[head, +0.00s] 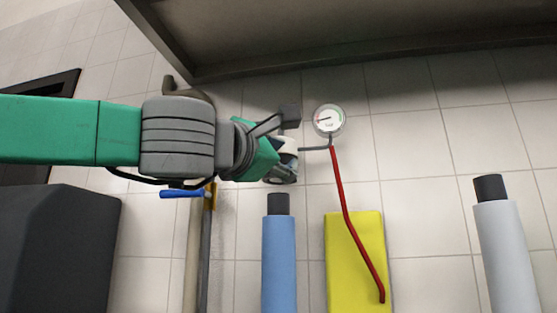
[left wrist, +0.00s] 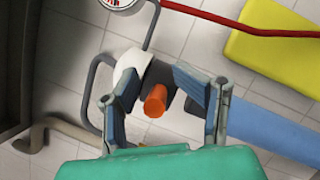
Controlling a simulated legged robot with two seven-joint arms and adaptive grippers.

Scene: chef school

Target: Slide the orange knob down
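The orange knob (left wrist: 155,101) shows in the left wrist view as a short round piece on a dark mount against the tiled wall. My left gripper (left wrist: 155,82) has its two fingers apart, one on each side of the knob. Gaps show between the knob and the fingers, so it does not look gripped. In the head view my left gripper (head: 284,161) is in front of the wall, just left of and below the round gauge (head: 328,119). The knob is hidden there. My right gripper is not in view.
A blue cylinder (head: 278,262) with a black top stands below the gripper. A yellow panel (head: 344,270) and a red hose (head: 342,190) are to its right. A pale cylinder (head: 508,255) stands far right. A dark hood (head: 330,45) overhangs above.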

